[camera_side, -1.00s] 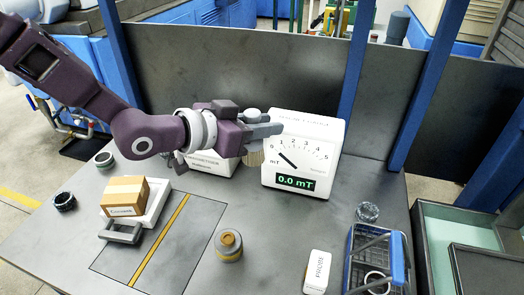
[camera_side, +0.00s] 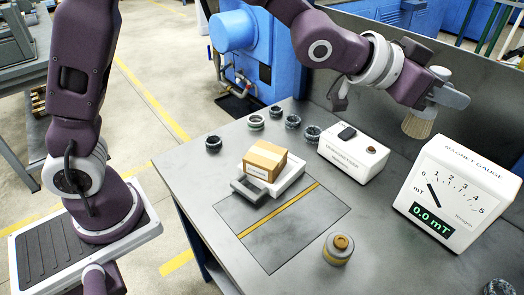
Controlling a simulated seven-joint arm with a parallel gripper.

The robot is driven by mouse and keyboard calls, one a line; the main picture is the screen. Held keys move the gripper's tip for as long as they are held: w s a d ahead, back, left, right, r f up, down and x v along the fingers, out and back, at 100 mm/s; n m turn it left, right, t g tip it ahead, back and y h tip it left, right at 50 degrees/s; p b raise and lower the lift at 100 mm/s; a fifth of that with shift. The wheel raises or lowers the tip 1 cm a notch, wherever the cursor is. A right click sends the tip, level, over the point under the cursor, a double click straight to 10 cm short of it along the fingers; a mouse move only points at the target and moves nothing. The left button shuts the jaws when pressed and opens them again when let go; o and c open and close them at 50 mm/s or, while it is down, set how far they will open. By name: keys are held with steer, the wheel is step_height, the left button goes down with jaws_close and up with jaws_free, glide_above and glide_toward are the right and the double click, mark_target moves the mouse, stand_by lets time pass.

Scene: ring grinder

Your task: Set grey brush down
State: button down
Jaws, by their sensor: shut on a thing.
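My gripper (camera_side: 446,92) is at the upper right, shut on the grey brush. The brush (camera_side: 418,127) is held upright, with its pale bristles pointing down and its grey top showing above the fingers. The fingers hide its middle part. It hangs in front of the dark back panel, between the white demagnetizer box and the magnet gauge in the picture. I cannot tell how far the bristles are above the table (camera_side: 385,215).
The magnet gauge (camera_side: 455,195) reads 0.0 mT. The white box (camera_side: 352,155) has a dark switch and a round knob. A cardboard box (camera_side: 264,160) sits on a white stand. Several dark rings (camera_side: 293,121) lie behind it. A yellow-banded round object (camera_side: 338,248) stands at the front.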

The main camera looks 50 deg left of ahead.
steer(key=a+f+n+y, duration=0.35)
steer(key=a+f, duration=0.25)
steer(key=a, duration=0.4)
steer(key=a+f+n+t+y, duration=0.1)
steer(key=a+f+n+y, duration=0.25)
steer(key=a+f, duration=0.4)
steer(key=a+f+n+y, duration=0.2)
steer(key=a+f+y, duration=0.25)
steer(key=a, duration=0.65)
steer(key=s+a+r+n+g+y, duration=0.2)
steer(key=s+a+n+y, duration=0.15)
steer(key=a, duration=0.35)
steer(key=s+a+r+n+g+y, duration=0.1)
steer(key=s+a+n+g+y, duration=0.15)
steer(key=s+a+n, duration=0.4)
steer(key=s+a+r+n+g+y, duration=0.2)
steer(key=s+a+r+n+g, duration=0.3)
steer(key=s+r, duration=0.4)
steer(key=s+a+r+n+g+y, duration=0.2)
steer(key=s+a+r+g, duration=0.1)
steer(key=s+r+g, duration=0.45)
steer(key=shift+t+h, duration=0.25)
steer(key=shift+t, duration=0.45)
steer(key=f, duration=0.9)
steer(key=s+f, duration=0.1)
steer(key=f, duration=1.8)
steer(key=shift+s+a, duration=0.15)
steer(key=shift+a, duration=0.05)
